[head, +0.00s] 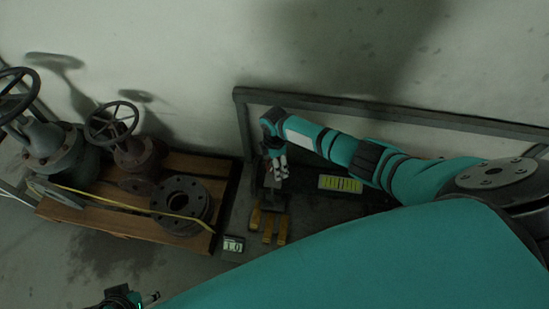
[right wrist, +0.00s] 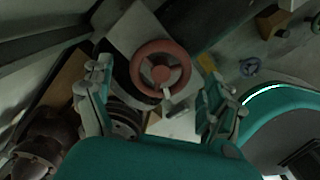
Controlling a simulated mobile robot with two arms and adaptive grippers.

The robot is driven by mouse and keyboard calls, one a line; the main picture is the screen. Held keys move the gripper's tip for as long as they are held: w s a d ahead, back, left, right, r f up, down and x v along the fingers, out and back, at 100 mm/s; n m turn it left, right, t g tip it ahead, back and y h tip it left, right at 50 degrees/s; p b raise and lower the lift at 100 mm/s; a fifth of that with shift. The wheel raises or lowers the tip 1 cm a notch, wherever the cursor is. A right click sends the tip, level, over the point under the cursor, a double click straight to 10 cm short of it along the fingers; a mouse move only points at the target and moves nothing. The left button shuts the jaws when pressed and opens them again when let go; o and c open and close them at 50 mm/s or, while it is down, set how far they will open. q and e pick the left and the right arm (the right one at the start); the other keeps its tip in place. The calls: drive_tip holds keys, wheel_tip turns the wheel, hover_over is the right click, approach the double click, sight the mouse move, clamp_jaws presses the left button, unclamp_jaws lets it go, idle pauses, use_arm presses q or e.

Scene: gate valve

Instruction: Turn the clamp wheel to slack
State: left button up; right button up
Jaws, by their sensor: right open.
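The clamp wheel (right wrist: 160,73), a small red handwheel with spokes, a round hub and a pale mark on its lower rim, shows in the right wrist view. It sits in front of a pale square plate (right wrist: 136,27). My right gripper (right wrist: 156,64) is open, with one finger on each side of the wheel and visible gaps to it. In the head view my right gripper (head: 278,172) points down over the dark bench, and I cannot make out the wheel there. My left gripper (head: 140,299) is at the bottom edge, partly cut off; its jaw opening is unclear.
Valves with dark handwheels (head: 111,122) and a flange ring (head: 182,203) stand on a wooden pallet (head: 98,216) at left. Yellow blocks (head: 268,227), a small display (head: 233,245) and a striped yellow-green panel (head: 340,184) are near the right gripper. A grey rail (head: 400,112) runs behind.

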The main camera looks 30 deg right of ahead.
wheel_tip(320, 180, up, 12)
idle(0.5)
idle(0.3)
